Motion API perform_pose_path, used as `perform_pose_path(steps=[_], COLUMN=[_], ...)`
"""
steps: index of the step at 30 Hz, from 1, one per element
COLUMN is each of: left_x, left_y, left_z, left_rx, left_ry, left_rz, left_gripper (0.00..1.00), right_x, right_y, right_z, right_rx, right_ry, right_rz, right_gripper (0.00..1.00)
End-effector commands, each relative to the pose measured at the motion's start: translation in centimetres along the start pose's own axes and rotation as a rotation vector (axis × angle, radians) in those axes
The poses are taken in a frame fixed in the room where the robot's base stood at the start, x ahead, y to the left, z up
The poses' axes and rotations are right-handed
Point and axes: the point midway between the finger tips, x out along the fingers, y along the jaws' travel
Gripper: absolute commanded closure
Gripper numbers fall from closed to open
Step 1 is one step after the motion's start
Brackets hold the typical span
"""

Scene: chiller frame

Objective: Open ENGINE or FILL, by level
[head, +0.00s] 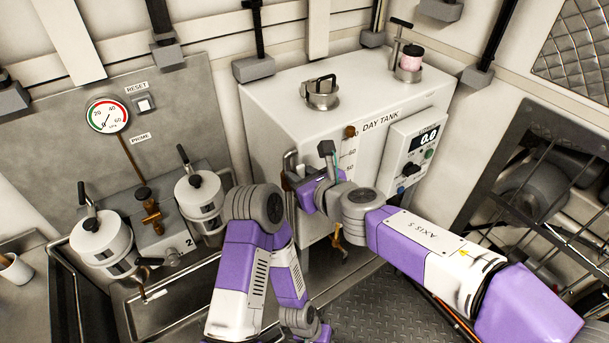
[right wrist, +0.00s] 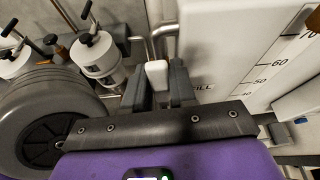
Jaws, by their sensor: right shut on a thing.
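The white day tank (head: 284,108) stands at the centre of the head view, with a level scale (head: 349,155) on its front. The scale (right wrist: 276,68) shows larger in the right wrist view; I cannot read a level from it. My right gripper (head: 292,170) is at the tank's front left edge. In the right wrist view its dark fingers (right wrist: 158,88) are shut on a white lever handle (right wrist: 157,70), beside a partly hidden label ending in "ILL". A brass valve (head: 338,237) shows low under the tank. No ENGINE label is visible.
A digital panel (head: 414,144) reading 0.0 is on the tank's right front. Two white canisters (head: 103,243) (head: 201,200), a brass fitting (head: 150,212) and a pressure gauge (head: 107,115) stand left. My left arm is close beside my right gripper. A mesh guard (head: 535,180) is at right.

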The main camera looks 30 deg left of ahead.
Motion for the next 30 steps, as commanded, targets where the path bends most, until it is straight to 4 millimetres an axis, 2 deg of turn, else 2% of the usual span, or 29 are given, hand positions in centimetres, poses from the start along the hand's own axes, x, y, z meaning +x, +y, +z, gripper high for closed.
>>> perform_pose_path(steps=[1,9,10,14,25,30], left_x=[0.0,0.0,0.0,0.0,0.0,-0.2], left_y=[0.0,0.0,0.0,0.0,0.0,0.1], left_z=[0.0,0.0,0.0,0.0,0.0,0.0], left_rx=[0.0,0.0,0.0,0.0,0.0,0.0], left_ry=[0.0,0.0,0.0,0.0,0.0,0.0], left_rz=[0.0,0.0,0.0,0.0,0.0,0.0], left_gripper=[0.57,0.57,0.57,0.57,0.57,0.57], right_x=[0.1,0.1,0.1,0.1,-0.1,-1.6], right_y=[0.6,0.8,0.8,0.8,0.4,0.3], right_z=[0.0,0.0,0.0,0.0,0.0,0.1], right_rx=[-0.013,-0.015,-0.015,-0.012,-0.006,-0.006], right_ry=[0.0,0.001,0.001,0.001,0.0,-0.001], right_rz=[0.011,0.015,0.016,0.015,0.008,0.006], right_gripper=[1.0,1.0,0.73,0.54,0.54,0.54])
